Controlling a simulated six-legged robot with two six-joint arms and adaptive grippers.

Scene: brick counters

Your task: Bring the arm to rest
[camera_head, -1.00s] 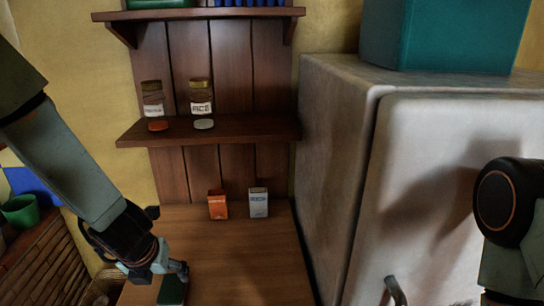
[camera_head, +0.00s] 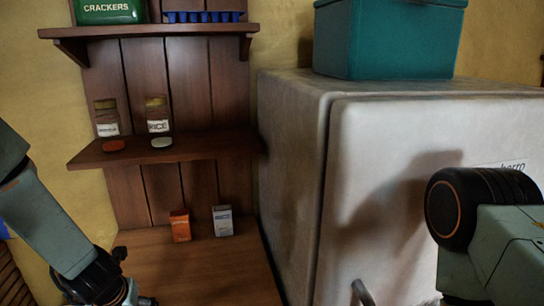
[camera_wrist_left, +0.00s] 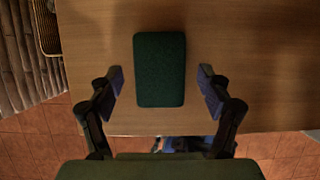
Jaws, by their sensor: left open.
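My left arm comes in from the left in the head view, with its wrist at the lower left and its fingertips cut off by the bottom edge. In the left wrist view my left gripper (camera_wrist_left: 160,92) is open, its two fingers apart. A dark green block (camera_wrist_left: 160,70) lies on the wooden counter (camera_wrist_left: 250,60) between and just beyond the fingers, touching neither. The block is out of sight in the head view. My right arm shows at the right of the head view, in front of the fridge; its gripper is out of view.
An orange box (camera_head: 180,226) and a white box (camera_head: 222,221) stand on the counter's back. Two jars (camera_head: 107,118) (camera_head: 158,115) stand on a shelf (camera_head: 170,151). A grey fridge (camera_head: 290,180) bears a teal bin (camera_head: 385,40). A green crackers tin (camera_head: 108,11) is on the top shelf.

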